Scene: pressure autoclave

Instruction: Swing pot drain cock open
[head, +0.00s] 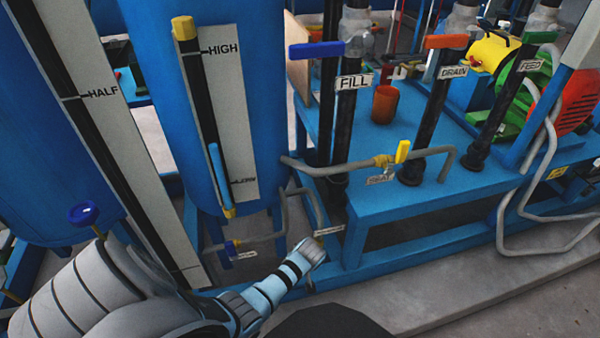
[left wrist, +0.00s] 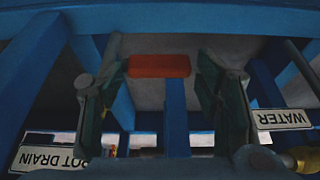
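A red-orange bar handle (left wrist: 158,66) shows in the left wrist view, between the two fingers of my left gripper (left wrist: 160,72). The fingers are apart, one near each end of the handle; I cannot tell whether either touches it. An upside-down "POT DRAIN" label (left wrist: 52,159) is at the lower left of this view. In the head view my left gripper (head: 312,250) is low beside the blue frame, near a small white label (head: 328,230) too small to read. The red-orange handle cannot be made out there. My right gripper is not in view.
An upside-down "WATER" label (left wrist: 282,119) sits at right in the wrist view. In the head view a blue-handled valve (head: 231,248) is left of my gripper. A yellow-handled valve (head: 402,152) is on the pipe above right. Blue frame beams (head: 430,205) and grey pipes surround the gripper.

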